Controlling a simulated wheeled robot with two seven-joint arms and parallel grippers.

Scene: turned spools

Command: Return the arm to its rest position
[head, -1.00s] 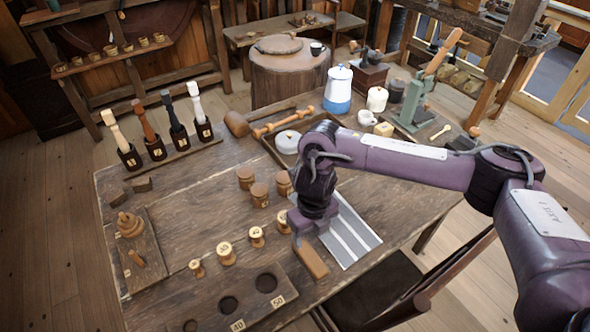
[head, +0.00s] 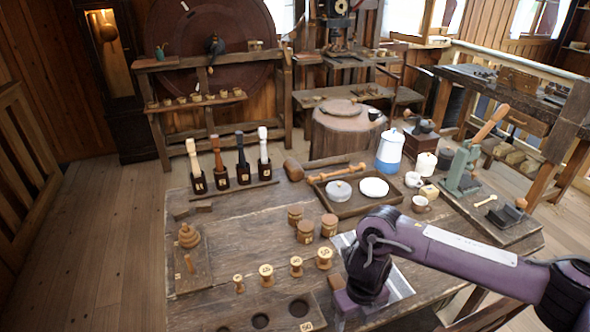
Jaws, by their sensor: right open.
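My right arm (head: 455,250) comes in from the right and reaches over the table's near right part. My right gripper (head: 352,297) points down at its end, by a silvery ridged sheet (head: 398,283). The gripper is open, though its fingers are largely hidden by the wrist. A brown block (head: 345,304) shows right beside or under it; I cannot tell whether they touch. Several turned spools (head: 266,275) stand in a row to the left of the gripper, clear of it. My left gripper is not in view.
A holed board (head: 280,312) lies at the near edge. Darker wooden pots (head: 305,232) stand behind the spools. A tray (head: 350,209) holds a white plate (head: 374,188) and a round lidded tin (head: 339,191). A blue-white jug (head: 389,151) stands behind. The table's left middle is bare.

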